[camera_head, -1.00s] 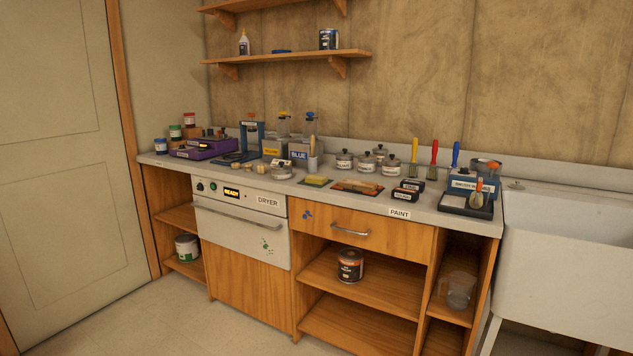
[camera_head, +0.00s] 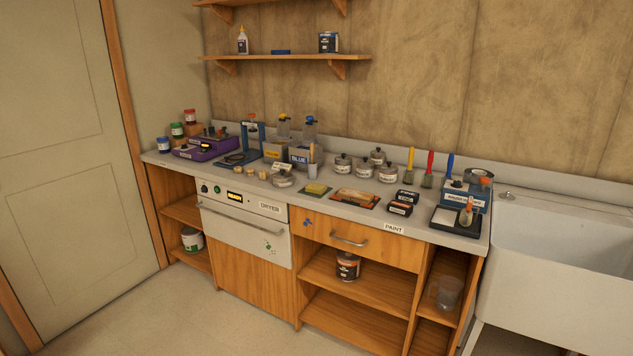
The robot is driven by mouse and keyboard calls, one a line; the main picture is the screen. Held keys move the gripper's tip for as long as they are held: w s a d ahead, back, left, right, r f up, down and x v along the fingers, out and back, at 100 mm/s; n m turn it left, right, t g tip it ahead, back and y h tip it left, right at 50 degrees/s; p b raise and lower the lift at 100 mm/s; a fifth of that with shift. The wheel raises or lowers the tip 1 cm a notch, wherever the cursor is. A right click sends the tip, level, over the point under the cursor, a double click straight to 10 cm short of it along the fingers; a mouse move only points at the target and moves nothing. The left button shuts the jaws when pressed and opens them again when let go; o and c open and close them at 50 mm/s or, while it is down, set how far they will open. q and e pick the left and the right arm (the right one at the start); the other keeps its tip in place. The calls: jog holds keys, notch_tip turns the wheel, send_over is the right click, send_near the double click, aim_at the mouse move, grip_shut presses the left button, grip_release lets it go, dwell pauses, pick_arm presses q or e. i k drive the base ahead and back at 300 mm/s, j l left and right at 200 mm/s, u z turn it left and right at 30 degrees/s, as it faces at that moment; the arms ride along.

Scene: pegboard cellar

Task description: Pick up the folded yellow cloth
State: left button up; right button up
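Neither of my grippers shows in the head view.
The counter (camera_head: 290,199) is crowded with jars, bottles, a purple device (camera_head: 203,147) and brushes. The dryer (camera_head: 243,226) and a drawer (camera_head: 355,237) are shut below. A white sink (camera_head: 560,245) stands at right. The floor (camera_head: 205,318) in front looks clear.

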aim_at(315, 188)
jog(key=i+j+z, duration=0.1)
jog(key=i, duration=0.35)
jog(key=i+j, duration=0.35)
jog(key=i, duration=0.15)
jog(key=i+j+z, duration=0.15)
jog(key=i, duration=0.3)
jog(key=j, duration=0.1)
